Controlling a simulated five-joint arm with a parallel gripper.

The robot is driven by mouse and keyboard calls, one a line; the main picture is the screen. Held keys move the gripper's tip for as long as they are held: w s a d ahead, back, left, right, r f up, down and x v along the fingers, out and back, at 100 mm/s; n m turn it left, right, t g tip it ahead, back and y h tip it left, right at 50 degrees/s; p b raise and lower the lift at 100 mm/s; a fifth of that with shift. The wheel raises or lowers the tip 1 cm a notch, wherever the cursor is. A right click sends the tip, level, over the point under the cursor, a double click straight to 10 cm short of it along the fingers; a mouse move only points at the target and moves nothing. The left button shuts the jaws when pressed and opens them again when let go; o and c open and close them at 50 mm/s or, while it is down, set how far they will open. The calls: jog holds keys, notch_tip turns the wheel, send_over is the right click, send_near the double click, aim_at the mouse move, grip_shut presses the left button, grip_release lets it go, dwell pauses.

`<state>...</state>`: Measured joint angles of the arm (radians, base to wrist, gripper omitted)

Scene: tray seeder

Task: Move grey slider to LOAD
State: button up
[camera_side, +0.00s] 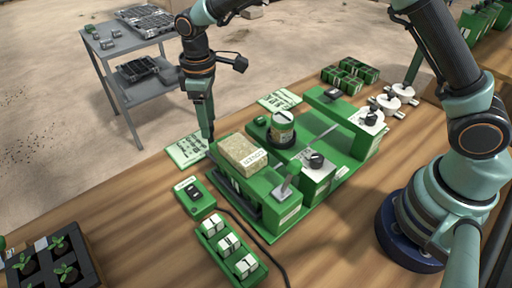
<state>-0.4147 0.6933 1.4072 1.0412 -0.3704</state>
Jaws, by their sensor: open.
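The green tray seeder (345,140) stands in the middle of the wooden bench. A grey tilted lever piece (284,189) sits on top of its front box; it looks like the grey slider, but I cannot be sure. The lettering beside it is too small to read, so I cannot make out LOAD. My gripper (210,137) points down at the seeder's left side, left of a tan block (243,152) and well apart from the grey piece. It is seen narrow-on, open, with nothing visible between its fingers.
A green switch box (194,194) and a green rack of white blocks (229,244) lie in front. Seedlings (60,258) stand at the front left.

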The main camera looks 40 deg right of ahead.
grip_shut()
dwell(1.4)
